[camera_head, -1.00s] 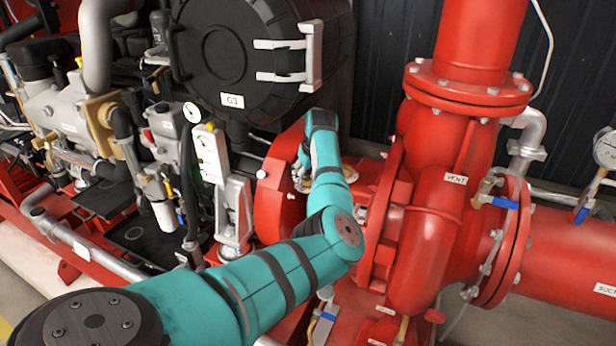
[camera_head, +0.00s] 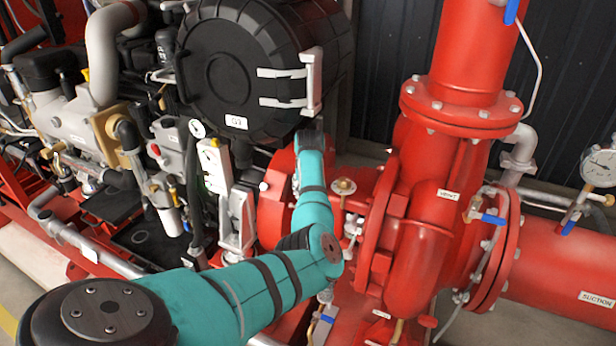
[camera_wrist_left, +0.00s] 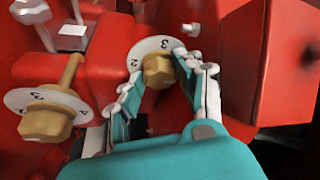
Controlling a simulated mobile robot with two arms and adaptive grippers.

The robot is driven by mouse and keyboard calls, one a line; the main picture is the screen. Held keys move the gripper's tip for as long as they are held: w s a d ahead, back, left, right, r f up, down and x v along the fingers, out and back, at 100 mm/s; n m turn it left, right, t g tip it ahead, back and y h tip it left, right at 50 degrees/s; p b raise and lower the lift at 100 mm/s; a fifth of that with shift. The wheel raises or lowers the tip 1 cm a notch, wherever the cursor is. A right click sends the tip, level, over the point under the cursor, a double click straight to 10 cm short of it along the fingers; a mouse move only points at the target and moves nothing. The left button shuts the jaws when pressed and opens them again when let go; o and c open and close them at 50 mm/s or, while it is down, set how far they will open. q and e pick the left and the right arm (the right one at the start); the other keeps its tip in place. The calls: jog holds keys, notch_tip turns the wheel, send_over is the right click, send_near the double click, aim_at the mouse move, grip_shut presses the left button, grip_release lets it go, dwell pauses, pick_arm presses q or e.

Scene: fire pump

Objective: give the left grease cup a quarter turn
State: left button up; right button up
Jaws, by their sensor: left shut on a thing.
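The left grease cup (camera_wrist_left: 158,70) is a brass hex cap on a pale numbered disc, upper middle in the left wrist view. My left gripper (camera_wrist_left: 160,76) is shut on it, a finger on each side. The digits 3 and 2 show on its disc. A second brass grease cup (camera_wrist_left: 46,122) with a similar disc stands apart at the left of that view. In the head view this second cup (camera_head: 344,185) shows just right of my left arm. My forearm and wrist hide the held cup and the fingertips there. My right gripper is not in view.
The red pump casing (camera_head: 433,215) stands close on the right, with blue-handled valves and a pressure gauge (camera_head: 600,166). A round black housing (camera_head: 250,68) overhangs behind my wrist. The engine (camera_head: 75,115) fills the left. Red walls crowd the gripper in the wrist view.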

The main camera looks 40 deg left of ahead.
pick_arm(q)
jog(key=shift+m, duration=0.3)
jog(key=o, duration=0.9)
jog(key=shift+s+d+r, duration=0.15)
jog(key=shift+r, duration=0.45)
jog(key=s+d, duration=0.8)
jog(key=shift+s+d, duration=0.1)
jog(key=shift+s, duration=0.3)
